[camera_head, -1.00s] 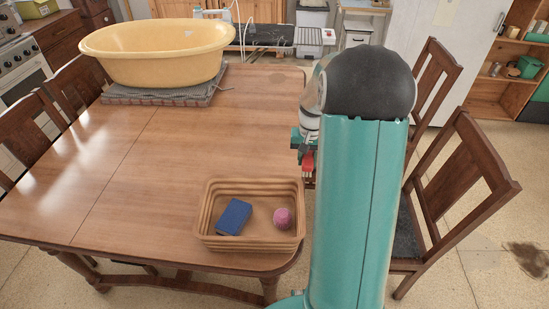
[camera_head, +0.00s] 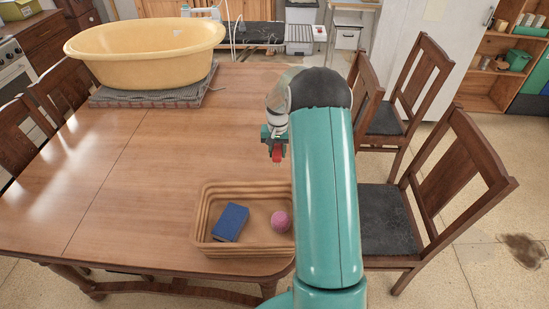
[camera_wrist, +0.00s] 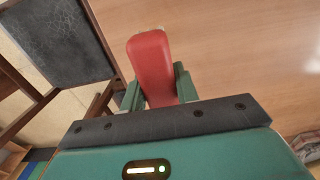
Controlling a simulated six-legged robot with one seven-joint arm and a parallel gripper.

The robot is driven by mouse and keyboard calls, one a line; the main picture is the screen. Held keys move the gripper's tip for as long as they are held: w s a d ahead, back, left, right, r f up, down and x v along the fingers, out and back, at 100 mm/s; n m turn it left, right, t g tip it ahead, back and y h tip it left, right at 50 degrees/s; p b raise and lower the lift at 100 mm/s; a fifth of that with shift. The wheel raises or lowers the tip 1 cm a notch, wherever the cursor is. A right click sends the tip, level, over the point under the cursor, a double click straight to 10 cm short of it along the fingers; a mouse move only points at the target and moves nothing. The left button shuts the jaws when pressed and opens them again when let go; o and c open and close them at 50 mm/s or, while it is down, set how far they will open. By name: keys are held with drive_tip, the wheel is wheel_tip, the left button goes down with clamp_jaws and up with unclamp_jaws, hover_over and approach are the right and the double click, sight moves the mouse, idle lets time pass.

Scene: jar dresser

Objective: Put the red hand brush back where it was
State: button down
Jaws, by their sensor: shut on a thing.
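The red hand brush (camera_wrist: 152,65) is held between the fingers of my gripper (camera_wrist: 160,90) in the wrist view. In the head view the brush (camera_head: 277,154) shows as a small red piece below my gripper (camera_head: 273,138), above the right side of the table and behind the tan basket (camera_head: 203,215). My gripper is shut on the brush. The basket stands at the table's near right corner and holds a blue box-like item (camera_head: 230,222) and a pink round item (camera_head: 281,221).
The wooden table (camera_head: 150,160) is clear in its middle. A yellow tub (camera_head: 145,55) stands on a grey folded mat (camera_head: 150,99) at its far end. Chairs (camera_head: 455,190) stand along the right side, others at the left.

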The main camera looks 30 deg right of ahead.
drive_tip(key=shift+w+f, duration=0.85)
drive_tip(key=shift+f, duration=1.65)
drive_tip(key=shift+f, duration=0.15)
drive_tip(key=c, duration=1.1)
unclamp_jaws()
drive_tip(key=shift+o, duration=0.2)
